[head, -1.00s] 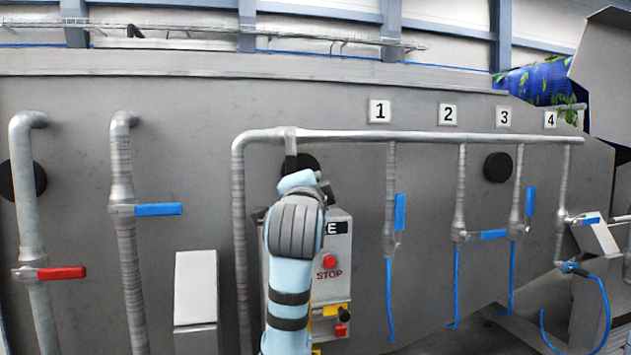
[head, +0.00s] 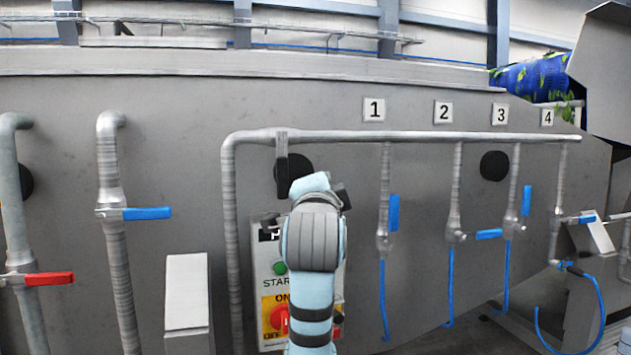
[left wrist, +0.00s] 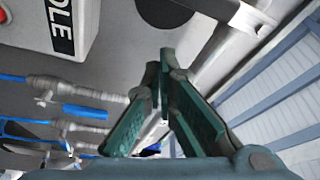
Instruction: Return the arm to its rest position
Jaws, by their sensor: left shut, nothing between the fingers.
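My left arm (head: 313,255) rises from the bottom middle of the head view, in front of the control box (head: 258,300). Its gripper is mostly hidden behind the wrist in that view. In the left wrist view the green fingers of my left gripper (left wrist: 166,57) come together at the tips, shut and empty. They are apart from the box, whose corner with the letters "OLE" (left wrist: 62,22) shows at upper left. My right gripper is in neither view.
A grey manifold pipe (head: 410,137) with blue-handled valves under labels 1 to 4 runs to the right. A blue handle (head: 147,213) and a red handle (head: 48,279) sit on pipes at left. A pale sloped box (head: 186,290) stands left of the control box.

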